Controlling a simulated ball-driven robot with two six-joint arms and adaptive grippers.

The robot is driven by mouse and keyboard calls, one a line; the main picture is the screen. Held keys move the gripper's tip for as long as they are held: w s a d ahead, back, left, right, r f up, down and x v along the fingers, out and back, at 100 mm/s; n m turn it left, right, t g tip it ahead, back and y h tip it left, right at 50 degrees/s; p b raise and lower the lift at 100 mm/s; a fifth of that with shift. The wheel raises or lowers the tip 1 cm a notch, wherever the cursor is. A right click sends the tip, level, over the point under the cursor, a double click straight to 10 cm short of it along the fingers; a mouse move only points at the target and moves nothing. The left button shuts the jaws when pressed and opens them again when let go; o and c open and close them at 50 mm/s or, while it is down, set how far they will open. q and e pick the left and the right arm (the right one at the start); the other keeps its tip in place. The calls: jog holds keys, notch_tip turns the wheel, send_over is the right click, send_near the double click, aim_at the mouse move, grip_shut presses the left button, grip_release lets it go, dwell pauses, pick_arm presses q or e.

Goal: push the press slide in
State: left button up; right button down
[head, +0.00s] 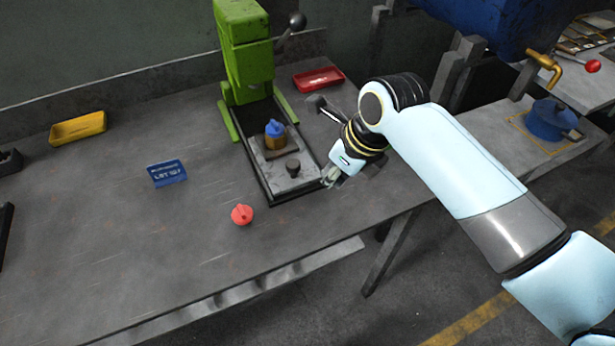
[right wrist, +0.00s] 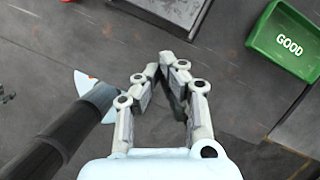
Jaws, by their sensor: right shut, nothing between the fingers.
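The green press (head: 243,50) stands at the back of the bench. Its slide (head: 295,182) is a grey plate in a dark frame that extends forward from the press. A blue-topped brown piece (head: 275,135) sits on a small block on the slide, and a dark knob (head: 292,167) stands near its front end. My right gripper (head: 330,180) is shut and empty, just right of the slide's front end; I cannot tell whether it touches. In the right wrist view, its fingertips (right wrist: 168,62) meet below the frame's edge (right wrist: 165,10). My left gripper is not in view.
A red knob-like piece (head: 242,214) lies left of the slide's front. A blue lot sign (head: 167,173), yellow tray (head: 78,128) and red tray (head: 318,79) are on the bench. A green GOOD bin (right wrist: 288,40) shows in the right wrist view. The bench's front left is clear.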

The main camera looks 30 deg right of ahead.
aim_at(304, 185)
jog(key=x, duration=0.5)
jog(key=shift+w+f, duration=0.15)
jog(key=shift+f, duration=0.25)
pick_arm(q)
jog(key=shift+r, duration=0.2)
pick_arm(e)
jog(key=shift+w+a, duration=0.45)
jog(key=shift+w, duration=0.45)
jog(key=shift+w+a, duration=0.4)
jog(key=shift+w, duration=0.5)
